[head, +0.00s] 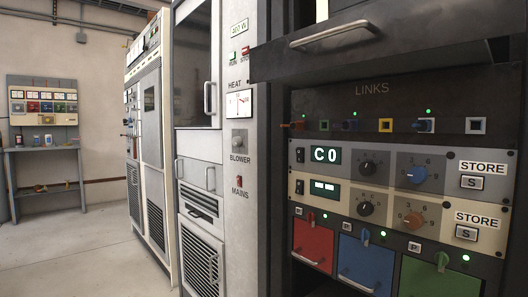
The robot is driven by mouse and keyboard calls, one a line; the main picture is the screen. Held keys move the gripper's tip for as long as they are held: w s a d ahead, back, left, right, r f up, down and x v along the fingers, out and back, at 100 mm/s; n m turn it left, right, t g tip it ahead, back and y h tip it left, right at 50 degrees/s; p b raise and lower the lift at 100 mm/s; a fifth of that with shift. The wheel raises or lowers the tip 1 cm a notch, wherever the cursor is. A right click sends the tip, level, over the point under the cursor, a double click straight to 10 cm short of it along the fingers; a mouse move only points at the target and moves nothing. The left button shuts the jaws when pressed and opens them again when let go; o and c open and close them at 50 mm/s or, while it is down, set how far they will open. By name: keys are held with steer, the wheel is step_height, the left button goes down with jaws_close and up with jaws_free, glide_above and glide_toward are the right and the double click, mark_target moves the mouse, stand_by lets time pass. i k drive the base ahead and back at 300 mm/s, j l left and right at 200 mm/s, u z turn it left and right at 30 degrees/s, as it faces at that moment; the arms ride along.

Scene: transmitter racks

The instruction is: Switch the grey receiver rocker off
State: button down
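At the lower right, red (313,246), blue (356,264) and green (428,279) units sit side by side in the rack, each with a small coloured lever or switch on top and a green lamp close by. On the far left wall, a small panel (43,92) carries a row of coloured blocks, too small to read. My gripper is not in view.
A dark drawer (350,45) with a bar handle juts out above. A red MAINS switch (237,196) is on the middle column. Grey floor (80,255) is open at left.

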mark_target(299, 152)
steer(key=i+j+u, duration=0.2)
steer(key=i, duration=0.65)
steer(key=l, duration=0.1)
